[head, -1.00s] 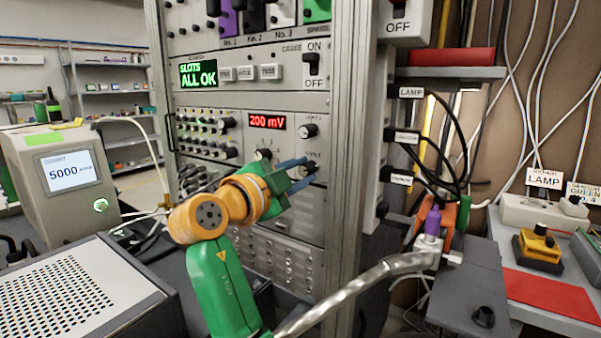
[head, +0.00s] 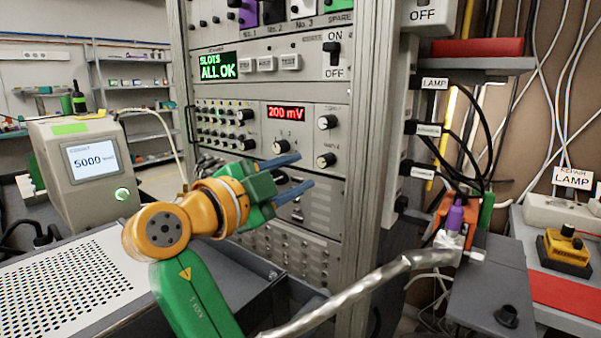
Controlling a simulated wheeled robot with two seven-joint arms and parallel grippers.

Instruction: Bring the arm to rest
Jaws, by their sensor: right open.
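My right arm, green and orange, rises from the bottom of the head view and bends at an orange joint. Its gripper (head: 305,171) has two blue fingers spread apart with nothing between them. It is in front of the instrument rack (head: 357,150), its fingers overlapping the panel below the red 200 mV display (head: 286,114) in the picture. I cannot tell the exact gap to the panel. My left gripper is not in view.
A perforated metal box (head: 70,290) is at the lower left, with a grey unit reading 5000 (head: 93,160) behind it. A silvery pipe (head: 370,285) crosses the lower middle. A purple-topped connector (head: 454,217) and a yellow device (head: 565,250) are at the right.

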